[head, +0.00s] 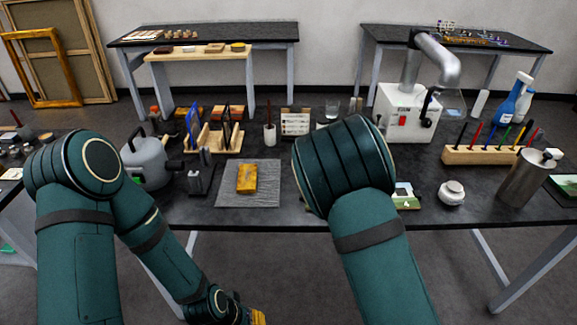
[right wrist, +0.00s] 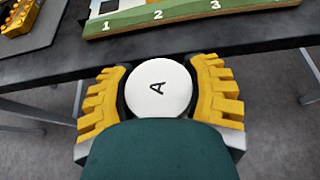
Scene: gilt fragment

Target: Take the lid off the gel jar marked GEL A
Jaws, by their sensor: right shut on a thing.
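A round white lid with a black A (right wrist: 158,88) sits between the yellow fingers of my right gripper (right wrist: 161,70) in the right wrist view. The fingers are closed on it from both sides, with dark pads against its rim. It is held in front of the table edge. Whether the jar body is under it is hidden. My right arm hides this gripper in the head view. A small white lidded jar (head: 451,193) stands on the table at the right; its marking is unreadable. My left gripper (head: 256,316) is cut off at the bottom edge, so its opening is unclear.
A gilt fragment (head: 247,178) lies on a grey mat (head: 262,198). A green numbered strip (right wrist: 190,18) lies by the table edge. A metal canister (head: 522,180) and a wooden pen rack (head: 480,156) stand at the right. A grey kettle-like pot (head: 146,165) stands at the left.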

